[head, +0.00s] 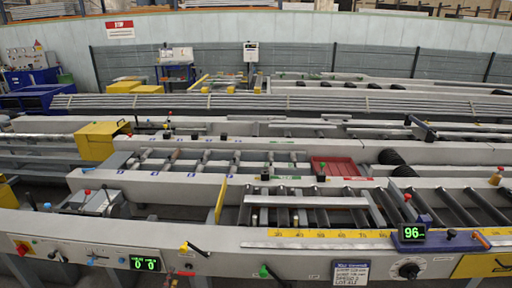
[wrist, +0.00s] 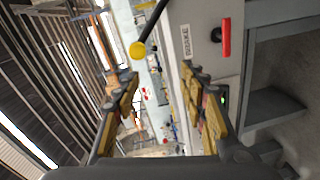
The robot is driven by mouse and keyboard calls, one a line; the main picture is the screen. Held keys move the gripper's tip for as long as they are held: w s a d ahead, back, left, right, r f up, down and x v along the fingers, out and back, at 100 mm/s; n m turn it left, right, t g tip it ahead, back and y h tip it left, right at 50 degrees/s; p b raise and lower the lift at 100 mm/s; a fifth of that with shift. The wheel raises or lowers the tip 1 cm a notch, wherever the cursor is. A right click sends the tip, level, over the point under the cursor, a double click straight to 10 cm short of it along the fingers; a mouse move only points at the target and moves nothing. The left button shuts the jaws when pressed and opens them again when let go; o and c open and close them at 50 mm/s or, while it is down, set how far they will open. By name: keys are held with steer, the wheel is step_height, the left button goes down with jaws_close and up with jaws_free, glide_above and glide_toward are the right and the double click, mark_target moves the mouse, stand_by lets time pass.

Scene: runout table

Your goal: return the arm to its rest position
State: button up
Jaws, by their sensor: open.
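My gripper (wrist: 159,76) shows in the wrist view, with its two dark fingers and worn yellowish pads spread well apart. Nothing is held between the pads. The wrist picture is turned on its side, and a strip of the machine hall shows through the gap between the fingers. No part of my arm shows in the head view, so its overall pose is hidden.
In the wrist view a lever with a yellow knob (wrist: 137,50) and a red handle (wrist: 226,38) lie beyond the fingers. In the head view the runout table's front rail (head: 235,262) carries several levers, a green display (head: 411,232) and a dial (head: 408,270). A red tray (head: 335,167) sits farther back.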

steer(key=s+a+f+g+y, duration=0.2)
steer(key=s+a+f+g, duration=0.15)
steer(key=f, duration=0.55)
steer(key=s+d+m+g+y, duration=0.15)
steer(key=s+m+g, duration=0.25)
steer(key=s+g, duration=0.5)
steer(key=s+d+r+m+h, duration=0.1)
steer(key=s+d+r+m, duration=0.3)
steer(key=d+r, duration=0.9)
steer(key=s+d+r+m+h, duration=0.2)
steer(key=s+d+r+m, duration=0.2)
steer(key=d+r, duration=1)
steer(key=s+d+r+m+t+h, duration=0.1)
steer(key=s+d+r+m, duration=0.3)
steer(key=d, duration=2.4)
steer(key=v, duration=1.1)
steer(key=shift+d+r, duration=0.2)
steer(key=shift+r, duration=0.1)
